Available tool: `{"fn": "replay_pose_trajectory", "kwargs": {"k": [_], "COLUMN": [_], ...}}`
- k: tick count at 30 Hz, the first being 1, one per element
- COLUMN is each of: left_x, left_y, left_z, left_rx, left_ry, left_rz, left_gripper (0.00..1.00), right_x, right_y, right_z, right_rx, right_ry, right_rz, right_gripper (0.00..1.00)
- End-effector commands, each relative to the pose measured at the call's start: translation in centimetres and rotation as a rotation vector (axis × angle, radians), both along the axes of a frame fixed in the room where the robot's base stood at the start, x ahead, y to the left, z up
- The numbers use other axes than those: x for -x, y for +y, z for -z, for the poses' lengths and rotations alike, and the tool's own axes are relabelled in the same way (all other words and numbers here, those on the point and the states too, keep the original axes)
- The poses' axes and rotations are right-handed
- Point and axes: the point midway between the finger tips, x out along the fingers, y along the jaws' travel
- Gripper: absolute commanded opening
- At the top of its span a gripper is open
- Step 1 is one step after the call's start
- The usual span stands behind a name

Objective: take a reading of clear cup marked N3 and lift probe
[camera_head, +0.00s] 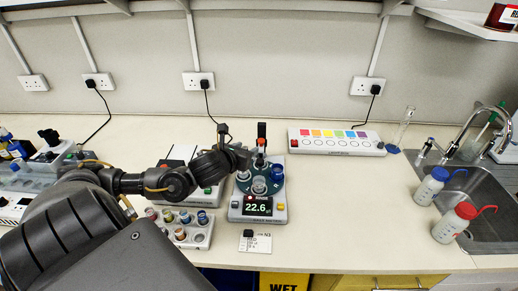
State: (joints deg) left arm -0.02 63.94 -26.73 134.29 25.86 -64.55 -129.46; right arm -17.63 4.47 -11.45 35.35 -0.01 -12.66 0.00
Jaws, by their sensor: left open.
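A meter (258,208) stands on the bench with a lit display reading 22.6. On its dark green round plate (268,189) sit several cups. A clear cup (259,185) is at the front of the plate, and a blue one (277,173) is at the right. The upright probe (261,143), with red and black parts, stands at the back of the meter. A small card (254,242) in front appears marked N3; any mark on the cup is too small to read. My left gripper (236,150) is open beside the probe, to its left, partly hiding the plate's left side. My right gripper is out of view.
A cup rack (202,238) stands left of the meter. Behind it is another bench device, partly behind my arm. A strip with coloured squares (334,142) lies back right. Two wash bottles (431,186) stand by the sink (490,205). The bench right of the meter is clear.

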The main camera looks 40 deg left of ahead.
Motion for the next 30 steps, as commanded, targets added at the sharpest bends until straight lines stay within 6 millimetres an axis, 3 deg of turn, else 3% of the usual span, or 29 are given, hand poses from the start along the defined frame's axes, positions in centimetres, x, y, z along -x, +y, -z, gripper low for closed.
{"fn": "replay_pose_trajectory", "kwargs": {"k": [7,21,30], "left_x": [-0.8,-7.7,-9.5], "left_y": [0.4,2.2,2.7], "left_z": [-0.1,3.0,4.1], "left_rx": [0.000,0.003,0.001], "left_ry": [-0.001,0.000,0.001], "left_rz": [-0.005,-0.007,-0.004], "left_gripper": [0.44,0.44,0.44], "right_x": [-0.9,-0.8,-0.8], "right_y": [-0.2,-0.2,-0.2], "right_z": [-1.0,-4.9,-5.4], "right_rx": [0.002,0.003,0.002], "right_ry": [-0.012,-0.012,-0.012], "right_rz": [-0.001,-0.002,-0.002], "right_gripper": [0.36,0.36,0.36]}}
